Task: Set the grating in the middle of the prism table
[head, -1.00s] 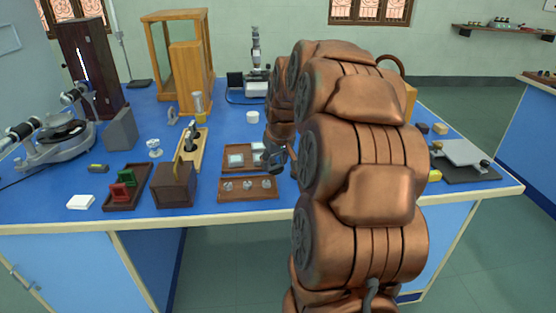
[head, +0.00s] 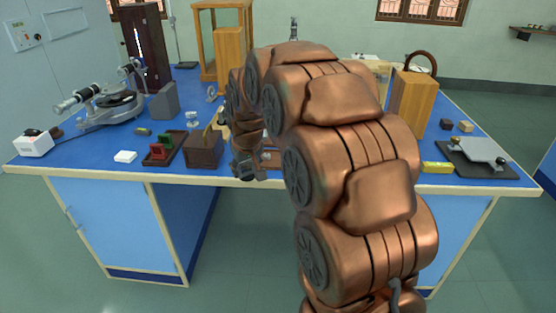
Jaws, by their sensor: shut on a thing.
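My gripper (head: 250,173) hangs low at the bench's front edge, right of the dark wooden box, pointing down. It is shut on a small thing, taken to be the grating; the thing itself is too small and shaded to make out. The spectrometer (head: 103,112) stands at the left of the bench, with its dark round prism table (head: 116,99) in the middle between the telescope and collimator tubes. The prism table looks bare, though detail is small. My gripper is well to the right of it and nearer the front. My arm hides the tray area behind it.
Between gripper and spectrometer stand a dark wooden box (head: 204,150), a rack with red and green pieces (head: 164,148), a small glass piece on a stand (head: 192,119) and a grey block (head: 165,101). A white box (head: 34,144) sits far left.

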